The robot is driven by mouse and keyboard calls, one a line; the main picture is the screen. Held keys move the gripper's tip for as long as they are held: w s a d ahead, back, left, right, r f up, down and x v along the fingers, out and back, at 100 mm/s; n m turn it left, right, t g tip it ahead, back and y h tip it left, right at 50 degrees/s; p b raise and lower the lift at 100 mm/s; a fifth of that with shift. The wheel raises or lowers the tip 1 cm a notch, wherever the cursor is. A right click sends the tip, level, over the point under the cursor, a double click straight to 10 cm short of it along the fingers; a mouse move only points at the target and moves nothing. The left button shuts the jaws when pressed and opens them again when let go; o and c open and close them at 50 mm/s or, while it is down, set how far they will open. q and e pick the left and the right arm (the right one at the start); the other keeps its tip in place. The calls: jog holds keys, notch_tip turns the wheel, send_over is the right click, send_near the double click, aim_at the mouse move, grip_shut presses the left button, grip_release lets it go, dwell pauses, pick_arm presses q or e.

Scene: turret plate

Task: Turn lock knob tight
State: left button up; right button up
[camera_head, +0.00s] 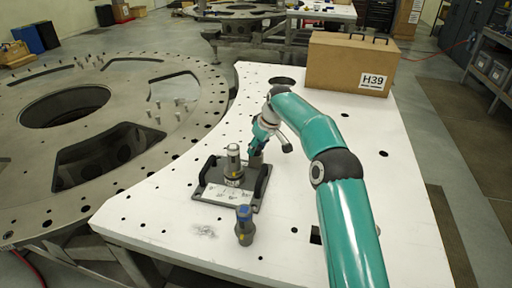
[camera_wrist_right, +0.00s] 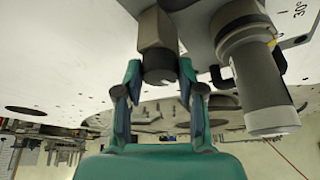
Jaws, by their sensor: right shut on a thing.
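A dark fixture plate (camera_head: 232,200) with black handles and a pale scale lies on the white table. An upright grey cylinder with a light top (camera_head: 233,160) stands on it; it also shows at the right of the right wrist view (camera_wrist_right: 258,75). My right gripper (camera_head: 257,148) reaches down at the fixture's back right side. In the right wrist view its two teal fingers (camera_wrist_right: 158,95) are shut on the lock knob (camera_wrist_right: 157,62), a short dark post with a lighter upper part in the picture. The fingers hide part of the knob in the head view. My left gripper is not in view.
A dark tool with a blue top (camera_head: 244,225) stands on the white table (camera_head: 300,240) in front of the fixture. A cardboard box marked H39 (camera_head: 350,65) sits at the back. A large metal ring plate (camera_head: 100,100) is at the left.

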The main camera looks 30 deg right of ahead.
jog(key=shift+m+h+b, duration=0.35)
jog(key=shift+m+h, duration=0.25)
jog(key=shift+m, duration=0.9)
jog(key=o, duration=1.1)
jog(key=shift+o, duration=0.2)
jog(key=v, duration=1.2)
